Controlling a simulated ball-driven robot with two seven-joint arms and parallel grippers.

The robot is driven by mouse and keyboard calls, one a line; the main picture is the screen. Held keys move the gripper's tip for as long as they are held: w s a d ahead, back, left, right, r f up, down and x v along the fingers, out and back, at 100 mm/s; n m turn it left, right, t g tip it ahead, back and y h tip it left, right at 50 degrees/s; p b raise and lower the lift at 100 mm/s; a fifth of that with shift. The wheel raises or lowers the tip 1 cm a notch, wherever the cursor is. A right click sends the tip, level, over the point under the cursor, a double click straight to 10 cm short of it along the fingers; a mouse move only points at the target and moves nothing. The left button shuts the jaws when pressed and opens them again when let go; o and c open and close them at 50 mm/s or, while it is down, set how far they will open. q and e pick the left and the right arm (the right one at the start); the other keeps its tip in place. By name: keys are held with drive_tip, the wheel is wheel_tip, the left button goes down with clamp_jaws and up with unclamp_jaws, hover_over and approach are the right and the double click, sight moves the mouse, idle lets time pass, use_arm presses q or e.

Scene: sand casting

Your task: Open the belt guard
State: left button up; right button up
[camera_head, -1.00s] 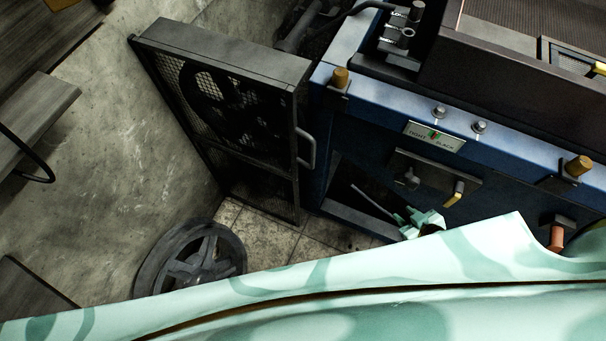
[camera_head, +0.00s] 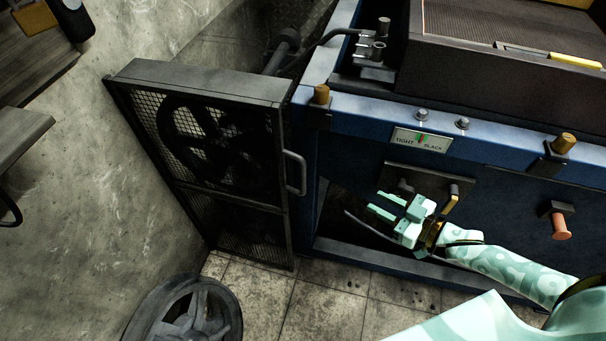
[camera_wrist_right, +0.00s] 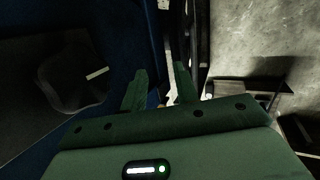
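The belt guard (camera_head: 233,200) is a dark framed mesh box at the left end of the blue machine, with a spoked wheel visible behind its mesh. Its grey handle (camera_head: 296,172) is upright on the right edge of its front, and that edge sits close beside the blue frame. My right gripper (camera_head: 374,202) is pale green, open and empty. It is to the right of the handle and somewhat lower in the head view, apart from it, with fingers pointing left. Its two spread fingers also show in the right wrist view (camera_wrist_right: 159,75). My left gripper is not in view.
The blue machine (camera_head: 345,150) carries a tight/slack plate (camera_head: 421,140), brown knobs (camera_head: 563,143) and a small lever panel (camera_head: 425,178) close to my gripper. A loose dark wheel (camera_head: 185,312) lies on the tiled floor. Wooden shelving (camera_head: 22,140) stands at far left.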

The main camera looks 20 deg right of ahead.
drive_tip(key=a+r+n+y+b, duration=0.2)
drive_tip(key=a+r+y+b, duration=0.1)
drive_tip(key=a+r+y, duration=0.15)
drive_tip(key=b, duration=0.4)
hover_over(304, 190)
drive_tip(key=shift+w+r+g, duration=0.35)
drive_tip(key=shift+r+g, duration=0.05)
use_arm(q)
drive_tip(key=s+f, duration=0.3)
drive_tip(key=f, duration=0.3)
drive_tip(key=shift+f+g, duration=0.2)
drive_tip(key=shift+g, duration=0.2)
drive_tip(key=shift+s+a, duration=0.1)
use_arm(e)
clamp_jaws()
